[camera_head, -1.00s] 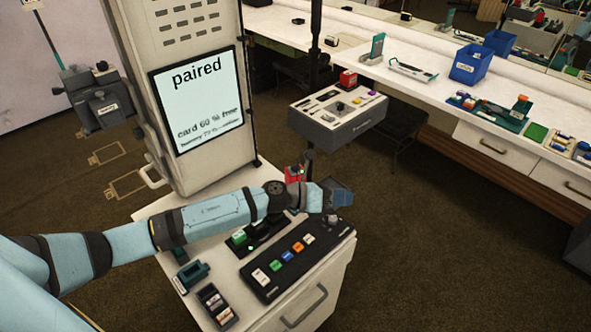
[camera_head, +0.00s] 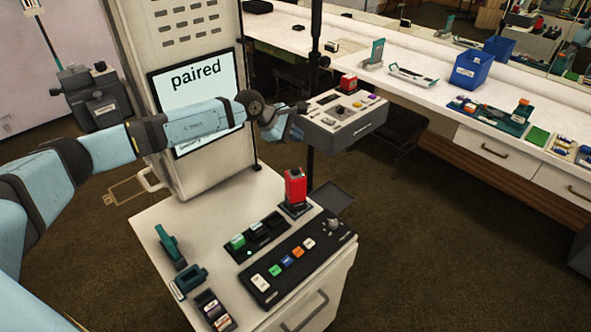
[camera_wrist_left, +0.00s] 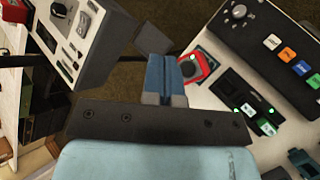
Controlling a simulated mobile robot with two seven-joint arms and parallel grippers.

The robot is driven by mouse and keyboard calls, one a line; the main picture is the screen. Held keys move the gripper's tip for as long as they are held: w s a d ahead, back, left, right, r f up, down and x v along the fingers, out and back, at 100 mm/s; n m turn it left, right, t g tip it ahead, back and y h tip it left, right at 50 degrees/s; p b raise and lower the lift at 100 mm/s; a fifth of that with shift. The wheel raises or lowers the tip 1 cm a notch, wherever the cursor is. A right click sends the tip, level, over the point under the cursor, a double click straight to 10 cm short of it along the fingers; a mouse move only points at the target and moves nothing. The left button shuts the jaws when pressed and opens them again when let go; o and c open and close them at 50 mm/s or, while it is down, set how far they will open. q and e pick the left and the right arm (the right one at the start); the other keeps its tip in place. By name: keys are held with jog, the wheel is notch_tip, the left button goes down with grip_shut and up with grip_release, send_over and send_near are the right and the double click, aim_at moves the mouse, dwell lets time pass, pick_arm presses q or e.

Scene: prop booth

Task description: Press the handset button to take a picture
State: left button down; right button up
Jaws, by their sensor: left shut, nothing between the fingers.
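A red upright device (camera_head: 295,186), possibly the handset, stands in a dark cradle on the white cart; whether it has a button I cannot tell. It also shows in the left wrist view (camera_wrist_left: 198,66), just right of my fingers. My left gripper (camera_head: 297,110) is shut and empty, raised above and behind the cart, in front of the grey control box. Its closed blue fingers show in the left wrist view (camera_wrist_left: 157,68), apart from the red device. A screen (camera_head: 196,82) reads "paired", its lower part covered by my arm. My right gripper is not in view.
The cart top (camera_head: 190,221) also bears a black panel with coloured buttons (camera_head: 298,258), a dock with a green-lit piece (camera_head: 260,234) and small holders (camera_head: 188,280). The grey control box (camera_head: 345,122) is close to my gripper. A dark device (camera_head: 95,98) stands at left.

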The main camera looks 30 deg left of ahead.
aim_at(295, 171)
pick_arm(q)
jog(key=shift+f, duration=0.1)
notch_tip(295, 171, down, 8)
jog(key=b, duration=0.4)
jog(key=shift+f, duration=0.2)
jog(key=shift+f+b, duration=0.15)
jog(key=shift+b, duration=0.15)
dwell(1.5)
jog(key=shift+f+b, duration=0.35)
jog(key=shift+b, duration=0.1)
